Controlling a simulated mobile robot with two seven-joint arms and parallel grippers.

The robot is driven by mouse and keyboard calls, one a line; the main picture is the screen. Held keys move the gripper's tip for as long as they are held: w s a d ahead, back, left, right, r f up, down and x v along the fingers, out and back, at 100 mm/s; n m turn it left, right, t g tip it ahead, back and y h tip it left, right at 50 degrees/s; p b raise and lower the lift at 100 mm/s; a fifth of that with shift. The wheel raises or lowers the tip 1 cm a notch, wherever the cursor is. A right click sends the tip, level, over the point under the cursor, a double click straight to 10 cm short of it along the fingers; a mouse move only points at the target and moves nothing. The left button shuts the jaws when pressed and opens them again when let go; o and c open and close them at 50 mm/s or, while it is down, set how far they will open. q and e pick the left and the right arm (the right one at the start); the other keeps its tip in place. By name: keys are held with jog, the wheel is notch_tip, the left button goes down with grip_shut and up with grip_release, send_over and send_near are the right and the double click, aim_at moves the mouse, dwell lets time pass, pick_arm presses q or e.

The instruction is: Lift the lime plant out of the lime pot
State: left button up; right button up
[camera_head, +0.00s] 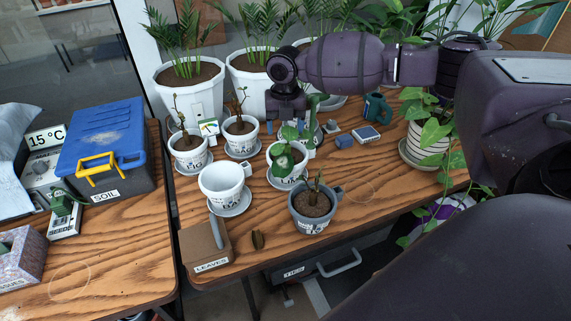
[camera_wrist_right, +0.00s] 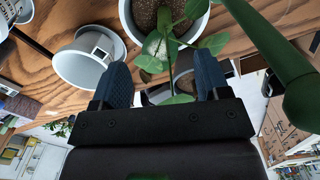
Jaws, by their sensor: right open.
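A plant with broad green leaves (camera_head: 284,157), which I take for the lime plant, stands in a white pot (camera_head: 287,177) on a saucer; I cannot read the pot's label clearly. My right gripper (camera_head: 277,128) hangs just above and behind this plant, pointing down. In the right wrist view its two blue fingers (camera_wrist_right: 162,82) are apart, with green leaves (camera_wrist_right: 158,48) showing between and beyond them. The pot's rim and soil (camera_wrist_right: 152,12) show beyond the fingertips. I cannot tell whether a finger touches the plant. My left gripper is not in view.
An empty white pot (camera_head: 222,185) stands to the left and a grey-blue pot (camera_head: 315,222) in front. Two white pots with small plants (camera_head: 188,158) (camera_head: 241,140) stand behind left. A leaves box (camera_head: 205,247) sits at the front edge. Large palm pots (camera_head: 190,95) line the back.

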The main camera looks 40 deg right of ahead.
aim_at(287, 167)
jog(key=shift+f, duration=0.95)
jog(key=shift+w+f, duration=0.1)
jog(key=shift+f, duration=0.6)
jog(key=f, duration=0.3)
jog(key=f+b, duration=0.1)
jog(key=shift+w+d+f, duration=0.1)
jog(key=shift+w+f, duration=0.05)
jog(key=shift+w, duration=0.1)
jog(key=shift+f, duration=0.2)
jog(key=c, duration=0.8)
grip_shut()
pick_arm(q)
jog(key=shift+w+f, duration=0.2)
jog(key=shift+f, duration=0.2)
